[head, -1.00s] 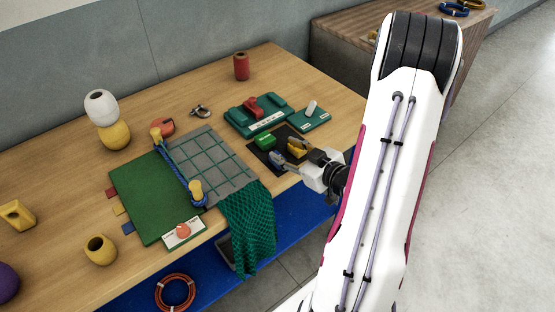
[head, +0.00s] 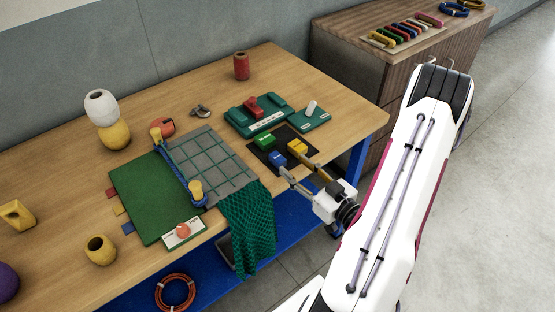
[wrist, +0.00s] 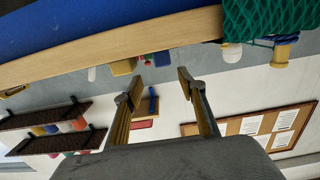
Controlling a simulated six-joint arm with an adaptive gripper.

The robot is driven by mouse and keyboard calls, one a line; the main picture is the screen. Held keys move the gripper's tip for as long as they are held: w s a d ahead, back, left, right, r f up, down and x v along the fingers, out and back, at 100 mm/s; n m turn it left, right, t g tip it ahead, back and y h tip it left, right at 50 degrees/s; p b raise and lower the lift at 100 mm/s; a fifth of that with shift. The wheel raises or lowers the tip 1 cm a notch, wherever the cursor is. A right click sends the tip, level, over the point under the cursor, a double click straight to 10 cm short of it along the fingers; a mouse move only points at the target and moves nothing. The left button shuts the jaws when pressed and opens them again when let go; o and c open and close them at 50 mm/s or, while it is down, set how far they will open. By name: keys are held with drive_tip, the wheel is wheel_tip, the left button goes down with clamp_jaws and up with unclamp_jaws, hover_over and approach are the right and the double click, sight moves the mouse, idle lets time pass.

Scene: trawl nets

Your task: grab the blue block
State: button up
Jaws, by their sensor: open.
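The blue block (head: 277,157) lies on a black mat (head: 262,162) near the table's front edge, in the head view. A green block (head: 265,140) sits behind it and a yellow block (head: 297,147) to its right on the same mat. My gripper (head: 293,169) is open and empty, with its fingers pointing back-left toward the mat from the front right. The fingertips are near the blue block but not around it.
A teal fixture with a red part (head: 255,115) stands behind the mat. A grey grid board (head: 210,160) with green netting (head: 250,225) hanging over the edge is on the left.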

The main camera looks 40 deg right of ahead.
sight(282, 161)
drive_tip(key=shift+w, duration=0.1)
drive_tip(key=shift+w+f, duration=0.1)
drive_tip(key=shift+w, duration=1.1)
drive_tip(key=shift+w+a, duration=0.1)
drive_tip(key=shift+w, duration=0.05)
drive_tip(key=shift+w+a+f, duration=0.2)
drive_tip(key=shift+w, duration=0.5)
drive_tip(key=shift+w+a+f, duration=0.15)
drive_tip(key=shift+w+f, duration=0.05)
drive_tip(key=shift+w, duration=1.55)
clamp_jaws()
